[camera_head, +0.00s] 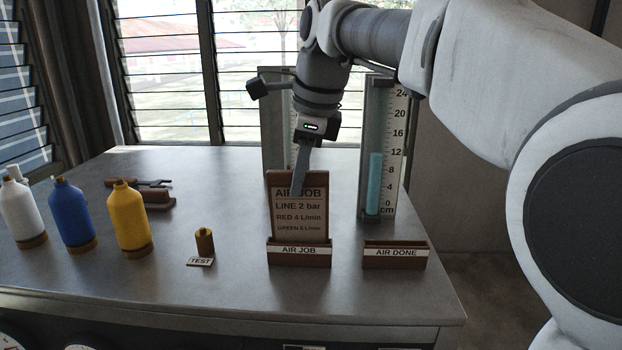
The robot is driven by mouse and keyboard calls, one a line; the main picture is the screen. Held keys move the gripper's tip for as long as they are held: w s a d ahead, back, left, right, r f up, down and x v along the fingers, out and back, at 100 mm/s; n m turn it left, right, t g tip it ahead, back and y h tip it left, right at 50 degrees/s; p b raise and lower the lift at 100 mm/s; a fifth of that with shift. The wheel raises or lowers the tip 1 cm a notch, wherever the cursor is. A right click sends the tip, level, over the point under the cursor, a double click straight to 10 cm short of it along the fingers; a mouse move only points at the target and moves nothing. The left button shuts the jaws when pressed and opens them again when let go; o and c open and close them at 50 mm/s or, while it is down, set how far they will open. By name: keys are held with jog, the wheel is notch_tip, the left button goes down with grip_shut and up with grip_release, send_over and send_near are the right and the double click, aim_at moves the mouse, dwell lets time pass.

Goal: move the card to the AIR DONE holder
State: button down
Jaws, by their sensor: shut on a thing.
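The brown card (300,222) stands upright in the AIR JOB holder (299,259). It reads AIR JOB, LINE 2 bar, RED 4 L/min, GREEN 6 L/min. My gripper (299,184) reaches down from above and is shut on the card's top edge, with one finger lying in front of it. The other finger is hidden behind the card. The AIR DONE holder (394,261) stands to the right of the AIR JOB holder, a short gap apart, and its slot looks empty.
A tall gauge with a blue column (375,185) stands behind the AIR DONE holder. White (19,212), blue (71,216) and yellow (129,219) bottles stand at the left. A small brass cylinder (204,242) stands by a TEST label. The bench's right edge lies beyond AIR DONE.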

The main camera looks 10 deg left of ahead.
notch_tip(320, 180, up, 6)
jog(key=p, duration=0.5)
jog(key=shift+f, duration=0.25)
jog(key=shift+w+r+b, duration=0.1)
jog(key=shift+r+b, duration=0.1)
jog(key=shift+b, duration=0.1)
jog(key=shift+r, duration=1.65)
jog(key=shift+s, duration=0.2)
